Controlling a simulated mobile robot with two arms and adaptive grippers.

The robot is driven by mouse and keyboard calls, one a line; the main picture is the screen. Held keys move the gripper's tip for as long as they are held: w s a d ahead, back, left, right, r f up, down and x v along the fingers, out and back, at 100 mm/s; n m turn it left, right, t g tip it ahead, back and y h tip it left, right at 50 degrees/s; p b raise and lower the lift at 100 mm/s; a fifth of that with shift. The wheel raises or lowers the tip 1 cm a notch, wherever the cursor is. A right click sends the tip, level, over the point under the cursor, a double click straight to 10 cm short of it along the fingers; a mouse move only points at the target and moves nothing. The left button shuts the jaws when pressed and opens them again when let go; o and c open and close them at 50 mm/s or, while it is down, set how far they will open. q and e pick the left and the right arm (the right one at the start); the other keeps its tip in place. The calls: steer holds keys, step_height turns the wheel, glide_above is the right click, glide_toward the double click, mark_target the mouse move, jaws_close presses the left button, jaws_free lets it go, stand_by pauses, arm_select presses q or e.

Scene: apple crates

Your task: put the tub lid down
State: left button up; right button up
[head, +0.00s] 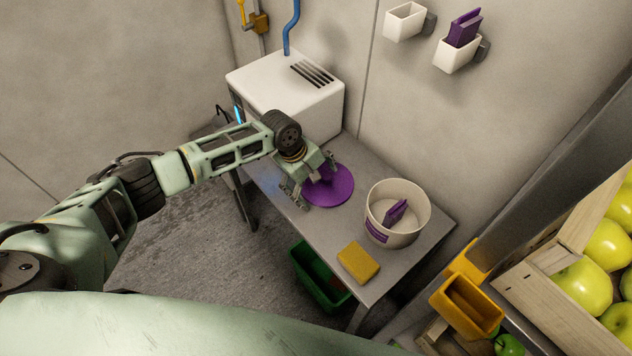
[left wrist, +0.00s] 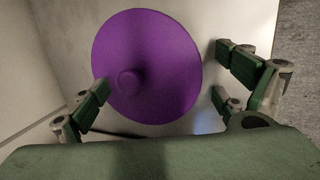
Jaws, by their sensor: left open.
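The purple tub lid (head: 333,187) lies flat on the grey metal table (head: 407,262), left of the white tub. In the left wrist view the round lid (left wrist: 150,60) shows its small knob (left wrist: 129,83). My left gripper (head: 316,190) is over the lid's near-left part, with its fingers spread. In the left wrist view the open fingers (left wrist: 160,80) stand on either side of the lid and none grips the knob. The white tub (head: 412,190) stands open, with a purple object (head: 396,212) inside. My right gripper is not in view.
A white machine (head: 275,85) stands at the back left of the table. A yellow sponge (head: 358,262) lies near the front edge. A green bin (head: 318,280) is below. Apple crates (head: 548,300) and a yellow holder (head: 468,305) are at the right. Wall holders (head: 405,22) hang above.

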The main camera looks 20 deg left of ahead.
arm_select(q)
steer(key=v, duration=1.3)
steer(key=shift+w+r+b, duration=0.15)
steer(key=shift+r+b, duration=0.05)
steer(key=shift+b, duration=0.1)
steer(key=shift+d+f, duration=0.1)
